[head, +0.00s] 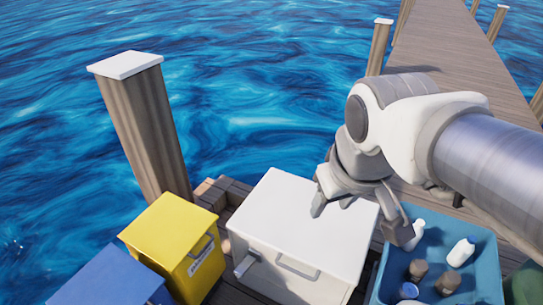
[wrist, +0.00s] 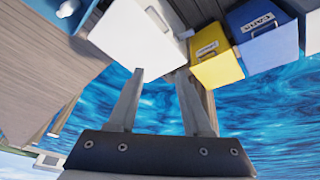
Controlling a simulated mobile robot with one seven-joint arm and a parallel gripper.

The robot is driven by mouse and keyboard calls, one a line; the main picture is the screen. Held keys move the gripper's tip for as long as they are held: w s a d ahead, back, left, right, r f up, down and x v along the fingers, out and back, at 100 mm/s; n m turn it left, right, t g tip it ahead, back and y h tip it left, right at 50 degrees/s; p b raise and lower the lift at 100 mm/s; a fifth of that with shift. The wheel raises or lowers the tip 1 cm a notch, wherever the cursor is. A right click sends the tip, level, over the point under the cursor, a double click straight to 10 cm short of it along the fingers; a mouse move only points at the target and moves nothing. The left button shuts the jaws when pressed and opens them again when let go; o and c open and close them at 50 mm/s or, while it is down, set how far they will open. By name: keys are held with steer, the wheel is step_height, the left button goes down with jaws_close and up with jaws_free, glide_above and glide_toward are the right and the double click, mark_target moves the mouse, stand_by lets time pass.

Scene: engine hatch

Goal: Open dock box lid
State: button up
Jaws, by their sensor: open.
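The white dock box (head: 290,222) stands on the dock in the middle of the head view, its flat lid down. A grey handle (head: 298,268) is on its front face, and a light grey piece (head: 246,263) sticks out near its left front edge. The box (wrist: 125,42) and its handle (wrist: 158,18) also show upside down in the wrist view. My gripper (head: 358,218) is open and empty, its fingers apart above the right part of the lid. In the wrist view my gripper (wrist: 164,76) has nothing between its fingers. I cannot tell whether a fingertip touches the lid.
A yellow box (head: 172,240) and a blue box (head: 112,278) stand left of the white one. A blue open bin (head: 478,238) with several bottles is close on the right. A wooden post (head: 145,125) rises behind. Water surrounds the dock (head: 450,55).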

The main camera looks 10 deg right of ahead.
steer(key=w+a+f+n+g+h+b, duration=0.25)
steer(key=w+f+n, duration=0.3)
steer(key=f, duration=0.55)
steer(key=w+a+f+n+g+h+b, duration=0.2)
steer(key=w+a+f+n+h+b, duration=0.15)
steer(key=f+n, duration=0.5)
steer(key=w+a+f+n+g+h+b, duration=0.25)
steer(key=w+f+n+b, duration=0.2)
steer(key=f, duration=0.75)
steer(key=n+t+h+b, duration=0.8)
steer(key=n+t, duration=0.5)
steer(key=n, duration=0.8)
glide_toward(295, 271)
steer(key=x, duration=1)
steer(key=shift+w+f, duration=0.1)
steer(key=shift+f, duration=0.3)
jaws_close()
